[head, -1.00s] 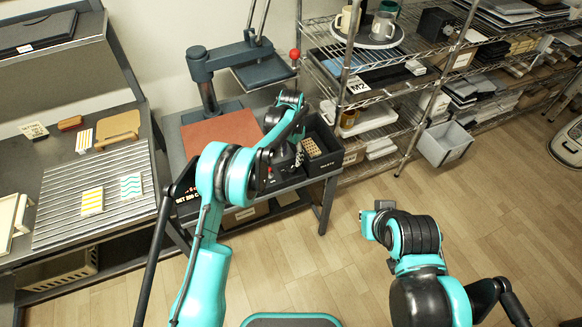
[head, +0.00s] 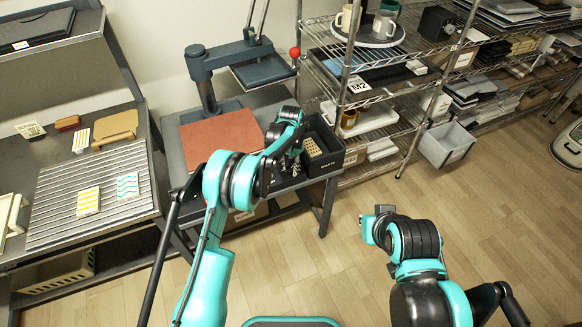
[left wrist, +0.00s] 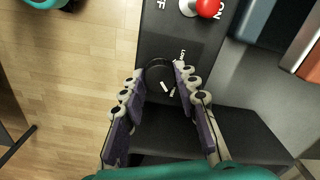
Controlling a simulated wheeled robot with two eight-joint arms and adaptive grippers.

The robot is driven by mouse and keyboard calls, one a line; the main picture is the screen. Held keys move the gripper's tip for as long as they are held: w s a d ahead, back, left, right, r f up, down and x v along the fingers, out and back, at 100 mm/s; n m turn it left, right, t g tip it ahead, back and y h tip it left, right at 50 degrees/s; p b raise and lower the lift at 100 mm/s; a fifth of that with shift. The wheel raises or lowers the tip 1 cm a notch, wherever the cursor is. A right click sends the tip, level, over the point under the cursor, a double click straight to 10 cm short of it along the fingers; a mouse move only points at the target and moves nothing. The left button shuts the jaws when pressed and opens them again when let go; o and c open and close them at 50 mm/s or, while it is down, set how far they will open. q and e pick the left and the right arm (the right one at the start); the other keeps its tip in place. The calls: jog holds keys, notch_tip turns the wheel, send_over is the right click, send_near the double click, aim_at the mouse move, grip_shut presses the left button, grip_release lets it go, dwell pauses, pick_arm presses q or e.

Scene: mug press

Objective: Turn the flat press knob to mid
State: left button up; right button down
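The flat press knob (left wrist: 156,73) is a dark round knob on the black control panel (left wrist: 160,35) in the left wrist view. A small white mark shows near its lower edge, and partly hidden lettering stands beside it. My left gripper (left wrist: 160,71) has its two fingertips on opposite sides of the knob, at or very near its rim. I cannot tell whether they press on it. In the head view my left arm hides the knob, and the gripper (head: 285,165) shows only in part. The end of my right arm (head: 374,224) is over the floor, away from the press.
A red-tipped switch (left wrist: 207,7) sits on the panel near the knob. The press (head: 205,75) stands behind a reddish-brown pad (head: 215,135). A black bin (head: 332,160) is right of my left gripper. A wire shelf (head: 400,75) stands farther right. Floor is open in front.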

aim_at(291, 169)
pick_arm(q)
jog(key=shift+n, duration=0.3)
jog(key=n, duration=0.9)
dwell(0.3)
dwell(0.3)
jog(key=o, duration=1.2)
jog(key=shift+c, duration=0.2)
notch_tip(291, 169, up, 12)
